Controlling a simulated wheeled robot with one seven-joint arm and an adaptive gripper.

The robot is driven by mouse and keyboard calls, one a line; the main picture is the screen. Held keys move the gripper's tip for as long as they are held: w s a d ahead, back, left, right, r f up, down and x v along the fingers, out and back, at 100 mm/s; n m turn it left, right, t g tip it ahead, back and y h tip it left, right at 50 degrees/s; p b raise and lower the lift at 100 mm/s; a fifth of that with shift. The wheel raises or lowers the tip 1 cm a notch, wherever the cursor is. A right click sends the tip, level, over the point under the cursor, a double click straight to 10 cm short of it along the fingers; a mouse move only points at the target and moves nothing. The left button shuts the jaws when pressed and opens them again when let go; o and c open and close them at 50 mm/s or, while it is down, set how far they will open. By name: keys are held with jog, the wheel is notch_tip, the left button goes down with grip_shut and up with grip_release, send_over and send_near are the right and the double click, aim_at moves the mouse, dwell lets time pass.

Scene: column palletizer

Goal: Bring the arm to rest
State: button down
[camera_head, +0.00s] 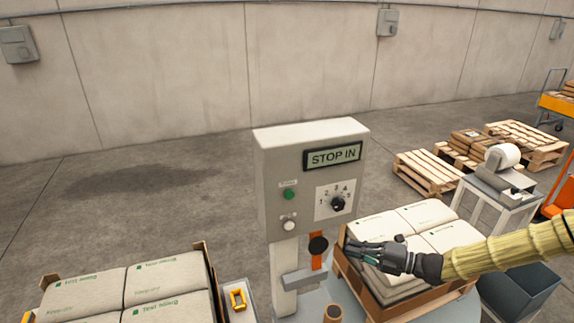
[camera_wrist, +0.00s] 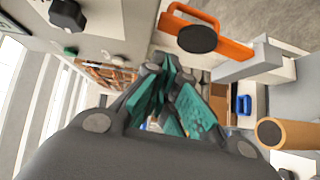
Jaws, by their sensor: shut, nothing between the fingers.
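My gripper (camera_head: 358,248) is shut and empty. In the head view my arm, in a ribbed yellow sleeve, reaches in from the right edge. The gripper points left, over or in front of the sacks on the right pallet, just right of the control post. In the wrist view the gripper's green-padded fingers (camera_wrist: 172,95) come together in the middle of the picture. The control box (camera_head: 312,180) stands upright on its post, and its display (camera_head: 333,156) reads "STOP IN". It carries a green button (camera_head: 289,194), a white button (camera_head: 289,225) and a numbered dial (camera_head: 337,203).
An orange lever with a black knob (camera_head: 318,245) sits below the box, close to my gripper. Stacked sacks (camera_head: 168,281) stand at the lower left and more sacks (camera_head: 425,214) on the right. A printer stand (camera_head: 497,196) and pallets (camera_head: 428,172) are further right. Open floor lies left and behind.

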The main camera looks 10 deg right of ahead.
jog(key=s+a+f+n+g+h+b, duration=0.2)
jog(key=s+a+f+n+g, duration=0.4)
jog(key=s+f, duration=0.25)
jog(key=s+a+f+n+g+h+b, duration=0.15)
jog(key=s+a+f+n+g, duration=0.25)
jog(key=s+a+f+n, duration=0.45)
jog(key=s+d+f+n+h+b, duration=0.2)
jog(key=s+f+n+h, duration=0.3)
jog(key=n, duration=0.9)
jog(key=s+d+f+n+h+b, duration=0.2)
jog(key=s+f+n+h+b, duration=0.2)
jog(key=s+f+n, duration=0.8)
jog(key=s+n+h, duration=0.1)
jog(key=n, duration=0.2)
jog(key=shift+s+d+f, duration=0.15)
jog(key=shift+s, duration=0.05)
